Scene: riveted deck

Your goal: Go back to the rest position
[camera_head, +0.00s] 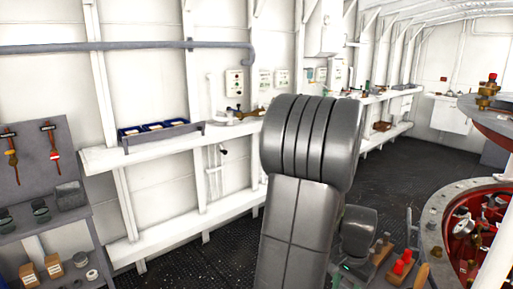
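My arm fills the middle of the head view, with a large ribbed grey joint above a grey link. A smaller dark grey part of my arm shows just right of the link, low in the picture. No gripper fingers show; they are hidden behind the arm or out of the picture. I cannot see whether anything is held.
A white wall shelf (190,222) runs along the left wall, with blue bins (153,130) above. A grey tool rack (40,165) stands at the left. A red-and-grey round machine (432,215) is at the right. Dark floor (440,160) is open behind.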

